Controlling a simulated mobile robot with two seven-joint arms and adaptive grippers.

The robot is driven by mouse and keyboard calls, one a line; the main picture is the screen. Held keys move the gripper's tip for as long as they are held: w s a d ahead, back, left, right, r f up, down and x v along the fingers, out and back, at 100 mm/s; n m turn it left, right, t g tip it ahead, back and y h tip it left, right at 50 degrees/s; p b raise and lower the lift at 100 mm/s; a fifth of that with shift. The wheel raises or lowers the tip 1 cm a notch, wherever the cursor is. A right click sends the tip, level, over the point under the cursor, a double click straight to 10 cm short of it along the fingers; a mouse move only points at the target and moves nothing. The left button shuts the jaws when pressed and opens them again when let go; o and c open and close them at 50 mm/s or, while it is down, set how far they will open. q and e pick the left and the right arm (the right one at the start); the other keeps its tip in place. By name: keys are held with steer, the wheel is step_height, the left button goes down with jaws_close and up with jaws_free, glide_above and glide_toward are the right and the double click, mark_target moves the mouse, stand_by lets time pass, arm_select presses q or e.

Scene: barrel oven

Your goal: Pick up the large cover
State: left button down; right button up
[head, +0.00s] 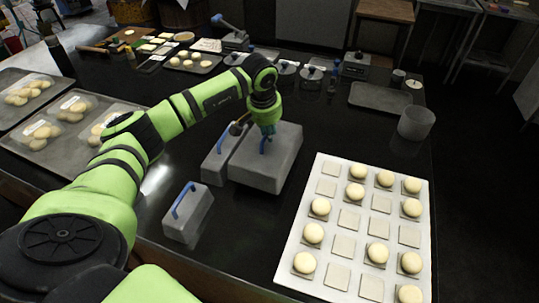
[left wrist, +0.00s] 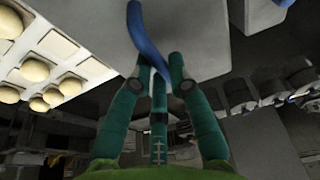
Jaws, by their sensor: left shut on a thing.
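The large cover (head: 275,168) is a pale grey block with a blue bar handle (head: 264,147), at the middle of the dark counter. My left gripper (head: 265,129) comes down from above onto that handle and is shut on it. In the left wrist view the green fingers (left wrist: 157,75) close around the blue handle (left wrist: 146,33), with the cover (left wrist: 195,30) behind it. I cannot tell whether the cover touches the counter or is slightly raised. The fingertips are partly hidden in the head view. My right gripper is not in view.
A narrower grey cover (head: 220,158) stands close on the left. A small cover with a blue handle (head: 187,217) stands nearer the front. A white tray (head: 309,225) of dough balls and square tiles is on the right. A grey cup (head: 416,124) stands behind it.

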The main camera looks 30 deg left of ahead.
arm_select(q)
steer(key=shift+r+p, duration=1.85)
steer(key=shift+r, duration=1.55)
